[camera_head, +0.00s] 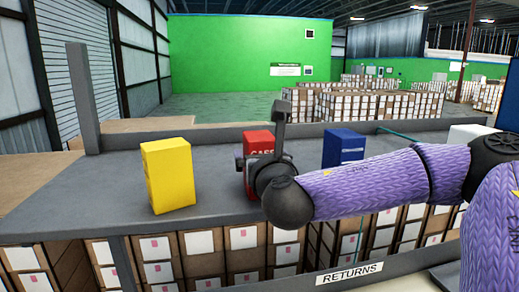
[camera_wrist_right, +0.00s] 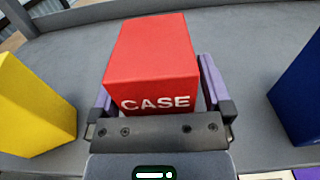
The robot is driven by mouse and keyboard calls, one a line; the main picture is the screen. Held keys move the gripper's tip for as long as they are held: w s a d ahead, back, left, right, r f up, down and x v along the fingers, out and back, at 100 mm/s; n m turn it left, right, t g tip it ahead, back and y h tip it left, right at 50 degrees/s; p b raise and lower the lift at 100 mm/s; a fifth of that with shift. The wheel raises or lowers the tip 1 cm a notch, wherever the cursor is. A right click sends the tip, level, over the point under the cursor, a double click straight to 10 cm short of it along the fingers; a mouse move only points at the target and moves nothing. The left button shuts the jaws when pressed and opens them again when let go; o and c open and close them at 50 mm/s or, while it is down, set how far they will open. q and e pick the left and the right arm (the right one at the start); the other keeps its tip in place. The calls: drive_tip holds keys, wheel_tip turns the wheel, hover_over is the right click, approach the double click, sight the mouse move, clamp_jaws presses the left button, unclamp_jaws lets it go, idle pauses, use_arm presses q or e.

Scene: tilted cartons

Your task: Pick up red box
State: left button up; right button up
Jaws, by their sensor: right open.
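The red box (camera_head: 259,139), marked "CASE", stands on the grey table between a yellow box and a blue box. In the head view my right gripper (camera_head: 250,165) and wrist hide most of it. In the right wrist view the red box (camera_wrist_right: 152,62) sits in front of the right gripper (camera_wrist_right: 160,112). The gripper is open, with one finger at each side of the box's near end. I cannot tell whether the fingers touch it. My left gripper is in neither view.
The yellow box (camera_head: 168,175) stands to the left on the grey table (camera_head: 110,190). The blue box (camera_head: 343,147) stands to the right, behind my right arm. A white box (camera_head: 470,132) is farther right. A raised edge runs along the table's back.

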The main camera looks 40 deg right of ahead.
drive_tip(key=shift+w, duration=0.25)
drive_tip(key=shift+s, duration=0.1)
drive_tip(key=c, duration=1.3)
